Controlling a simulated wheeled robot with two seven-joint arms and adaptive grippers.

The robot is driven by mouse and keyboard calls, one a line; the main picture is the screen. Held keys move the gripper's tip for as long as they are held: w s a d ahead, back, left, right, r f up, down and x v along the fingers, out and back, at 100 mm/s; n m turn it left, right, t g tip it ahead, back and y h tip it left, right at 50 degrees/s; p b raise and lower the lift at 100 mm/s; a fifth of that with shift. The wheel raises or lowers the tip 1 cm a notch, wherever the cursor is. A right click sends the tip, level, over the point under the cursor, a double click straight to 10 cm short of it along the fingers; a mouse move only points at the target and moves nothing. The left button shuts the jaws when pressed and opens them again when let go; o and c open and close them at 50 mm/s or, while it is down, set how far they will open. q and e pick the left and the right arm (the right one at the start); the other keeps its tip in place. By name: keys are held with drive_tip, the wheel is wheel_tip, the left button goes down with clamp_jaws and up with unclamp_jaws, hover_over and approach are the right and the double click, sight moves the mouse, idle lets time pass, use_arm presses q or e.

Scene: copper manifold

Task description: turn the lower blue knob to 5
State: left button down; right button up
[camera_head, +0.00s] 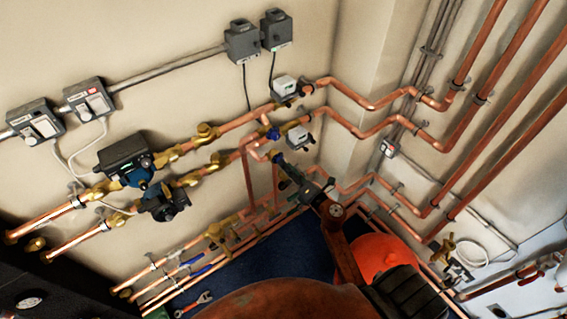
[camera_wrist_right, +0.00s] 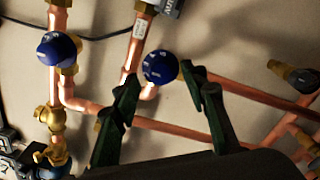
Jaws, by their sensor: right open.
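Two blue knobs show in the right wrist view. One blue knob (camera_wrist_right: 161,67) lies between the fingertips of my right gripper (camera_wrist_right: 159,75), with a finger on each side. I take it for the lower knob, and I cannot tell whether the fingers touch it. Its white marks are too small to read. The other blue knob (camera_wrist_right: 57,48) is to the left, clear of the fingers. In the head view the upper blue knob (camera_head: 273,133) is in sight. My right gripper (camera_head: 282,166) there reaches up to the pipes just below it and hides the lower knob. My left gripper is not in view.
Copper pipes (camera_wrist_right: 178,130) run close behind and beside the fingers. Grey-white actuator boxes (camera_head: 297,136) sit on the pipes near the upper knob. Pumps (camera_head: 163,200) are on the left. A red-orange rounded object (camera_head: 385,256) stands below, beside my right arm.

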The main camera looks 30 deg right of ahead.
drive_tip(key=w, duration=0.2)
drive_tip(key=shift+w+a, duration=0.1)
drive_tip(key=shift+w, duration=0.25)
clamp_jaws()
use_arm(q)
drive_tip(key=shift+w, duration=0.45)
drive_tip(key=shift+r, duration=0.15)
